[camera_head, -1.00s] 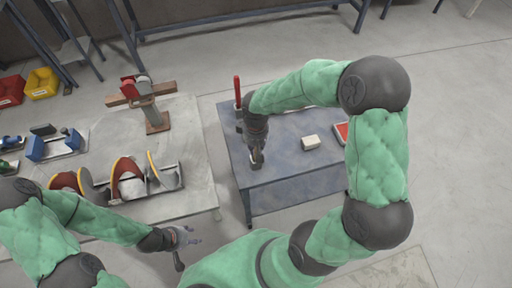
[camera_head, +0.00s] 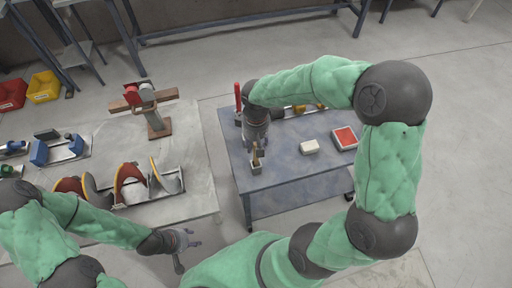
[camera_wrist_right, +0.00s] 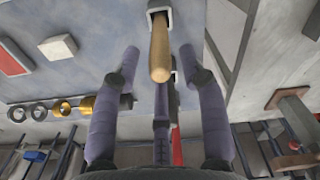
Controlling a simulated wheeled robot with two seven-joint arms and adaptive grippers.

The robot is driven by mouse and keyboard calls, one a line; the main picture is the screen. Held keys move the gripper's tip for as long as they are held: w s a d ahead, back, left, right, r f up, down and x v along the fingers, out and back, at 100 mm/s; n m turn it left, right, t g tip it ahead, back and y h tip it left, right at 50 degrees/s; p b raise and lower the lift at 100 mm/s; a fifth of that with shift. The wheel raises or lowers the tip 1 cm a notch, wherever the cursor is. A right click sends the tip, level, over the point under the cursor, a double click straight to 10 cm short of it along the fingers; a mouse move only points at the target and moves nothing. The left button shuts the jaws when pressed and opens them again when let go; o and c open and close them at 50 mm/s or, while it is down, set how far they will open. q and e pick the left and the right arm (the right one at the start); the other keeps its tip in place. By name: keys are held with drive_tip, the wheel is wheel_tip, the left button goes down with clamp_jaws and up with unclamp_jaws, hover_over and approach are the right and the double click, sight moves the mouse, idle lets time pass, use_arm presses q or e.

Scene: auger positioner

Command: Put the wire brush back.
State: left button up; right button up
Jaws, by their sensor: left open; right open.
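The wire brush (camera_head: 256,154) stands in a small holder (camera_head: 256,167) at the near left of the blue table. In the right wrist view its wooden handle (camera_wrist_right: 160,50) sticks out of the square holder (camera_wrist_right: 158,9) toward me; its bristles are hidden. My right gripper (camera_head: 257,143) is just above the brush. In the right wrist view its fingers (camera_wrist_right: 160,72) are spread around the handle's end, apart from it. My left gripper (camera_head: 190,240) is open and empty, low beside the grey workbench's front corner.
The blue table (camera_head: 290,166) also bears a white block (camera_head: 309,147), a red-topped box (camera_head: 344,138) and a red upright tool (camera_head: 237,95) near the right arm. The grey workbench (camera_head: 190,145) on the left holds curved pieces in a rack (camera_head: 168,182). The blue table's front middle is clear.

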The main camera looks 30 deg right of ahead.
wheel_tip(320, 180, up, 5)
drive_tip(key=shift+r+p, duration=0.1)
drive_tip(key=shift+p, duration=0.45)
